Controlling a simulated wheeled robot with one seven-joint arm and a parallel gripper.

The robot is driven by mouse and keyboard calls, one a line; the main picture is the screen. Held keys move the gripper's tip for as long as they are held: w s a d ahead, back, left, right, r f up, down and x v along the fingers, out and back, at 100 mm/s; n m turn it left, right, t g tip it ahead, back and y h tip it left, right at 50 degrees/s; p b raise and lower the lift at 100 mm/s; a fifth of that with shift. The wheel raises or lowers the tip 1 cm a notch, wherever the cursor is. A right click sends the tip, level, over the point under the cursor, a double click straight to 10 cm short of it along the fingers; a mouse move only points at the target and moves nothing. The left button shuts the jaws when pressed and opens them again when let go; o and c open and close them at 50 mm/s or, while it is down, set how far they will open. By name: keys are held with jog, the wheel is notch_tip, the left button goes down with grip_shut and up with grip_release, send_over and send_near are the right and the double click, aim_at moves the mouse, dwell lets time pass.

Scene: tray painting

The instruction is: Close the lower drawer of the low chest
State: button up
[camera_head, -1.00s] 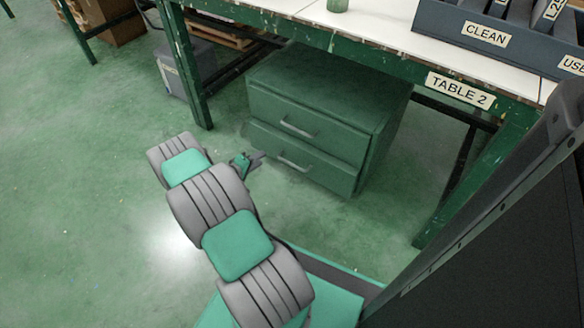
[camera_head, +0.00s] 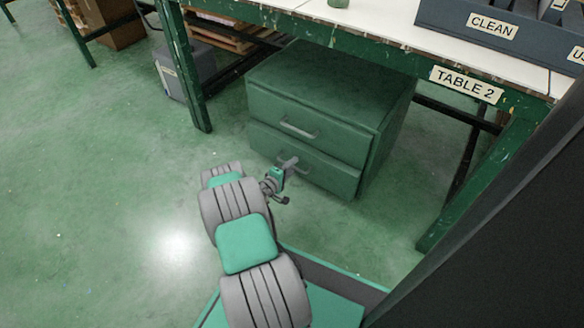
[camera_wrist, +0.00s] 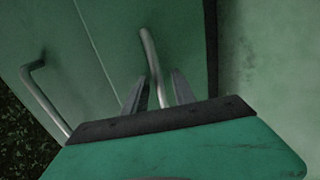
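The low green chest (camera_head: 330,75) stands on the floor under the table. Its upper drawer (camera_head: 340,143) looks shut. Its lower drawer (camera_head: 335,182) seems to stand out slightly past the upper one; how far is hard to tell. My gripper (camera_head: 290,164) is at the lower drawer's front, over its handle. In the wrist view the lower drawer's bar handle (camera_wrist: 150,50) runs between my two fingers (camera_wrist: 160,85), which are apart. Whether they touch the bar is unclear. The upper drawer's handle (camera_wrist: 40,92) shows to the left, clear of the fingers.
The table (camera_head: 380,62), labelled TABLE 2, stands over the chest, its green legs to either side. A grey bin (camera_head: 185,72) stands left of the chest. A dark tray (camera_head: 450,28) marked CLEAN is on the tabletop. The floor left of my arm is open.

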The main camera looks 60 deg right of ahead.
jog(key=shift+c, duration=0.3)
grip_shut()
dwell(1.0)
